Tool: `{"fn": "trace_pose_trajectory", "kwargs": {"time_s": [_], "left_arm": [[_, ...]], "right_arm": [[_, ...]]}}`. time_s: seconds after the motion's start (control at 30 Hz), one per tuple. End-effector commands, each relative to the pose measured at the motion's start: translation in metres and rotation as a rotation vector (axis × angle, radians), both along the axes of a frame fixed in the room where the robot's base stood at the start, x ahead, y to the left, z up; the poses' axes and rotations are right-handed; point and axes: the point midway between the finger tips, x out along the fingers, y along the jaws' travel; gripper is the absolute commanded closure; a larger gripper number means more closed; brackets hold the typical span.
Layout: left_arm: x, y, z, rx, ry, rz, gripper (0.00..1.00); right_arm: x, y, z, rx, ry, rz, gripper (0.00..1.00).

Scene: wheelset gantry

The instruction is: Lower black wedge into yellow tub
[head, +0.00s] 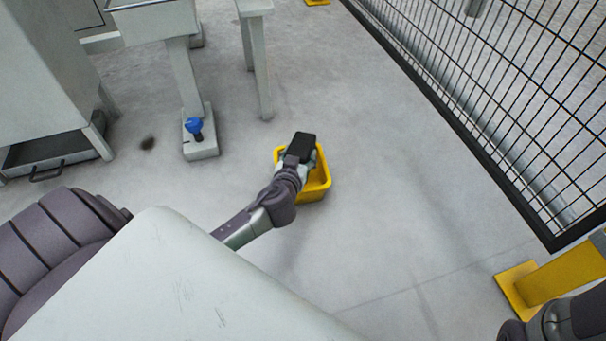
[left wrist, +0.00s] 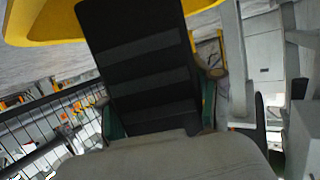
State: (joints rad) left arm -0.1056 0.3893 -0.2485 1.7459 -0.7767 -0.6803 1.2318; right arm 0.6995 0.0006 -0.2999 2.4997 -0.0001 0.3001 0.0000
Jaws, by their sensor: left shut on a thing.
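The black wedge (head: 301,146) is held by my left gripper (head: 297,158), over the yellow tub (head: 318,189). In the left wrist view the wedge (left wrist: 146,65) fills the middle, a dark block with lighter grey bands, with gripper fingers (left wrist: 160,108) on both sides of it. The tub's yellow wall (left wrist: 45,25) shows at the top of that view, beyond the wedge. The tub stands on the floor, and my gripper and the wedge hide part of its inside. I cannot tell how far the wedge is above the tub's rim.
A grey post foot with a blue knob (head: 194,126) stands left of the tub. A grey stand leg (head: 262,90) is behind it. A black mesh fence (head: 500,110) runs along the right, ending at a yellow post (head: 560,278). The floor right of the tub is clear.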

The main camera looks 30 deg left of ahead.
Motion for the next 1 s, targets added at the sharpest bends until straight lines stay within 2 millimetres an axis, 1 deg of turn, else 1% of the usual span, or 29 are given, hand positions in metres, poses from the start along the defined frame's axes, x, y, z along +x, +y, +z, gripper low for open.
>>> {"fn": "trace_pose_trajectory", "kwargs": {"time_s": [1.0], "left_arm": [[0.001, 0.0, -0.014, 0.001, -0.003, 0.0, 0.94]], "right_arm": [[0.0, 0.0, -0.013, 0.0, -0.001, 0.0, 1.0]]}}
